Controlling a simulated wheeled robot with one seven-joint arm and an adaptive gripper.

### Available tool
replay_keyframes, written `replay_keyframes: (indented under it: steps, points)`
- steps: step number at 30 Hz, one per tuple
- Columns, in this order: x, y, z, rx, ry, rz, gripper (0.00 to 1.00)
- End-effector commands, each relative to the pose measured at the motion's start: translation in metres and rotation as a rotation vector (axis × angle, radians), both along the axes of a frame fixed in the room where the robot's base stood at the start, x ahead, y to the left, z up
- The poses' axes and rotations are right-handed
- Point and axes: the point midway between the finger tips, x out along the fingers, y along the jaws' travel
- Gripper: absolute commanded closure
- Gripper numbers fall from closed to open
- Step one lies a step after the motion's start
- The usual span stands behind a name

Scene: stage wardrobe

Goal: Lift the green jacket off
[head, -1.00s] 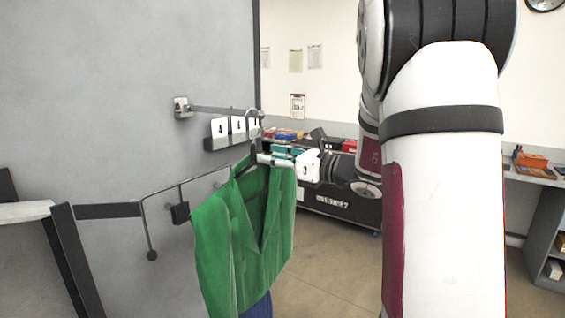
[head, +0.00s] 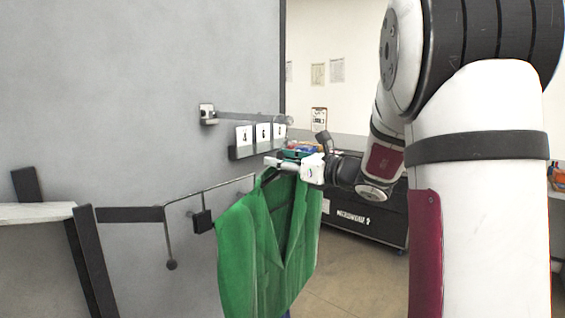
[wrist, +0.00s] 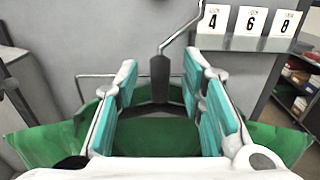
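The green jacket (head: 250,258) hangs on a dark hanger in the head view, beside the grey wall panel. In the wrist view the jacket (wrist: 150,138) fills the lower middle. The hanger's dark neck (wrist: 160,78) stands between the two teal-padded fingers of my gripper (wrist: 159,75), with gaps on both sides. My gripper (head: 275,163) is open at the jacket's collar in the head view. The hanger's thin metal hook (wrist: 180,35) runs up out of the wrist view, so its top end is hidden there.
A metal rail (head: 245,117) sticks out from the panel above a holder with cards 4, 6 and 8 (head: 263,134). A thin wire bar (head: 215,187) with a black block runs behind the jacket. A dark frame (head: 90,255) stands at left. A black case (head: 365,225) stands behind.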

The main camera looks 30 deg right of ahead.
Motion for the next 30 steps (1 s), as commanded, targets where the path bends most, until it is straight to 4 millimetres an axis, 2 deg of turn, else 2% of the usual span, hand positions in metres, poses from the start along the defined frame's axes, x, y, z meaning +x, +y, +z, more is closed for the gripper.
replay_keyframes:
  steps: [1,6,30]
  points:
    - [0.0,0.0,0.0,0.0,0.0,0.0,0.63]
    - [0.0,0.0,0.0,0.0,0.0,0.0,1.0]
    - [-0.003,-0.001,0.012,-0.001,-0.001,0.0,1.0]
